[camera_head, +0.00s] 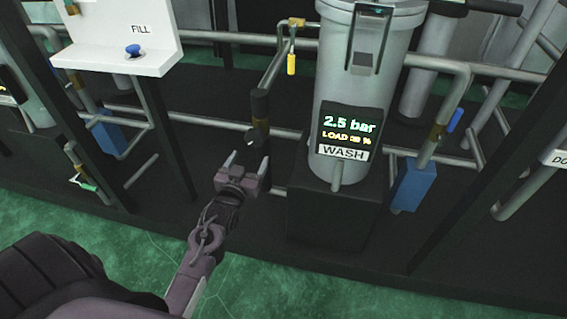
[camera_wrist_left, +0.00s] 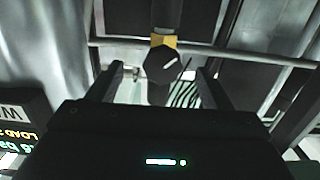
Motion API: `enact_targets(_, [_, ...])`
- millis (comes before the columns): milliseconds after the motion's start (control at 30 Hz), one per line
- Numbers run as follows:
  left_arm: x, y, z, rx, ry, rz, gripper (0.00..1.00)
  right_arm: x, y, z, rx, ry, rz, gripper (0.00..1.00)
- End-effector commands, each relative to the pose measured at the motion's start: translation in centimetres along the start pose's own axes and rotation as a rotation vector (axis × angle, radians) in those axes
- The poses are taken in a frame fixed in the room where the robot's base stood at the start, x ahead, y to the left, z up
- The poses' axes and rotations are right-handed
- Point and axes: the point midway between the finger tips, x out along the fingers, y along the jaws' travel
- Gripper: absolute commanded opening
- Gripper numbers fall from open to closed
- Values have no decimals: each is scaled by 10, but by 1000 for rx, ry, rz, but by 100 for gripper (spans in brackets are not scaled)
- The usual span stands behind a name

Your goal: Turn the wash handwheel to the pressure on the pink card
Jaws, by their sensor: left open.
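The wash handwheel is a dark knob with a white pointer line. It shows in the left wrist view (camera_wrist_left: 161,68) below a yellow collar, and small in the head view (camera_head: 254,142). My left gripper (camera_head: 247,162) is open, its fingertips close to the knob. In the left wrist view the knob appears between the two fingers (camera_wrist_left: 160,88), with a gap on each side. The wash display (camera_head: 347,126) on the grey vessel reads 2.5 bar, with a load line below and a WASH label. I see no pink card. My right gripper is out of view.
The grey vessel (camera_head: 362,60) stands right of my left gripper on a black block. Pipes (camera_head: 290,133) run behind the knob. A blue box (camera_head: 411,186) sits at right, and a white FILL panel (camera_head: 118,62) at upper left.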

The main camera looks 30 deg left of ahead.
Motion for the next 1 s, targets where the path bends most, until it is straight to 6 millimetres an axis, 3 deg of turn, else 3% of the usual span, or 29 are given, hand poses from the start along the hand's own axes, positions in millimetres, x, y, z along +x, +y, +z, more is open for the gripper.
enact_targets(167, [6,-6,-12,-2,52,-12,73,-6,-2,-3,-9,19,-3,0])
enact_targets(633, [72,-7,-17,-1,51,-11,73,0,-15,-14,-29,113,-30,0])
enact_targets(1000, [79,-7,-17,-1,49,-11,73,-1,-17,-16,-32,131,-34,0])
